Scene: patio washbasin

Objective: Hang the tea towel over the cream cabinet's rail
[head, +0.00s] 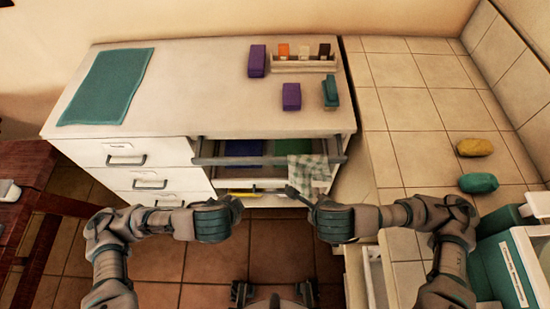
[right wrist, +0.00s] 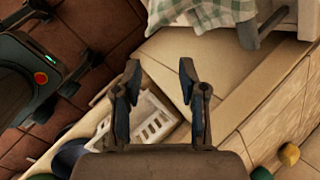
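The tea towel (head: 308,173), in green and white check, hangs over the right part of the grey rail (head: 235,160) on the front of the cream cabinet (head: 190,88). The towel also shows at the top of the right wrist view (right wrist: 205,10), beside the rail's grey end (right wrist: 262,28). My right gripper (right wrist: 160,72) is open and empty, apart from the towel; in the head view it is just below the towel. My left gripper (head: 236,203) is in front of the cabinet, left of the towel; its fingers are too unclear to read.
A teal mat (head: 106,86), purple blocks (head: 257,61) and a small rack (head: 303,65) are on the cabinet top. The tiled counter (head: 405,100) at right bears yellow (head: 475,147) and teal (head: 478,183) lumps. A reddish wooden table (head: 22,165) stands left.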

